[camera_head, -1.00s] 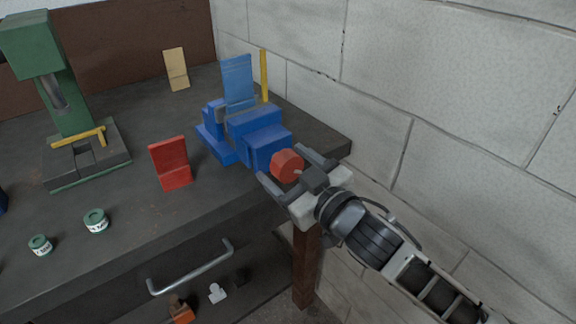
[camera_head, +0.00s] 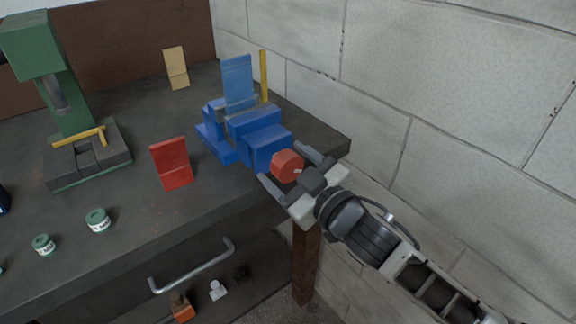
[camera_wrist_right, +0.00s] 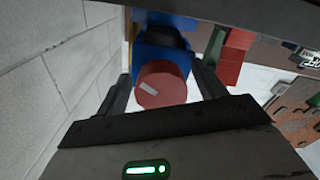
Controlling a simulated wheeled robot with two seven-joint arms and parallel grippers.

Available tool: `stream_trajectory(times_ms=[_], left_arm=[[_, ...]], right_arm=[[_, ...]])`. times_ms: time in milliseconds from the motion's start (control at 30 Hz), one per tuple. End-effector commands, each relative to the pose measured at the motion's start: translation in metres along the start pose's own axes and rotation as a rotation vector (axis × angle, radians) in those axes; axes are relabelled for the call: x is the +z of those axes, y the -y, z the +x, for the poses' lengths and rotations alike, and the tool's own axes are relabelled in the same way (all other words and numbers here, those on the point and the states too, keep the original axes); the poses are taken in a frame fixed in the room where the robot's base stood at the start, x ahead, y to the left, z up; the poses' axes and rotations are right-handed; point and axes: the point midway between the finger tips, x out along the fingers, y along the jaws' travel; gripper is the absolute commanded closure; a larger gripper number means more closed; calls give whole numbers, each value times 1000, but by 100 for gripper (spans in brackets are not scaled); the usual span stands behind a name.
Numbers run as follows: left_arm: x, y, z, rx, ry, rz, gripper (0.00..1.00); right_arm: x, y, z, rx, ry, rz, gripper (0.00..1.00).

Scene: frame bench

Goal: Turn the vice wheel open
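The blue vice (camera_head: 258,135) stands near the right end of the dark bench, with a blue plate upright in it. Its red wheel (camera_head: 287,165) faces my right gripper at the vice's front end. My right gripper (camera_head: 287,170) has its fingers apart, one on each side of the wheel. In the right wrist view the wheel (camera_wrist_right: 161,84) shows a pale mark and sits between the two fingers (camera_wrist_right: 161,95). Gaps seem to show on both sides, though contact is hard to judge. My left gripper is not in view.
A green press (camera_head: 70,100) stands at the left of the bench. A red bracket (camera_head: 171,164), a tan block (camera_head: 176,68) and small green tins (camera_head: 98,220) stand on the bench top. A white brick wall (camera_head: 450,110) rises close on the right. A drawer handle (camera_head: 190,266) sticks out in front.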

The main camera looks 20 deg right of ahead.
Motion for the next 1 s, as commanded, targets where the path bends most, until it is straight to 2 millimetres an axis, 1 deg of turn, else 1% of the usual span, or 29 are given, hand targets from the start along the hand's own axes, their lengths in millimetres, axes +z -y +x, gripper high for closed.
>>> stream_trajectory(times_ms=[233,367,467,700,900,1000], left_arm=[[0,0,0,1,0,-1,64],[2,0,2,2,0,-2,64],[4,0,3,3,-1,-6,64],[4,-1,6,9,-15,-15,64],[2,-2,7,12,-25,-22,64],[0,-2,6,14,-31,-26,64]], right_arm=[[1,0,-2,0,1,2,30],[2,1,-16,-2,3,3,30],[3,2,-35,-3,5,4,30],[3,2,-87,-3,5,3,30],[2,1,-123,-1,5,4,30],[1,1,-137,-1,5,2,30]])
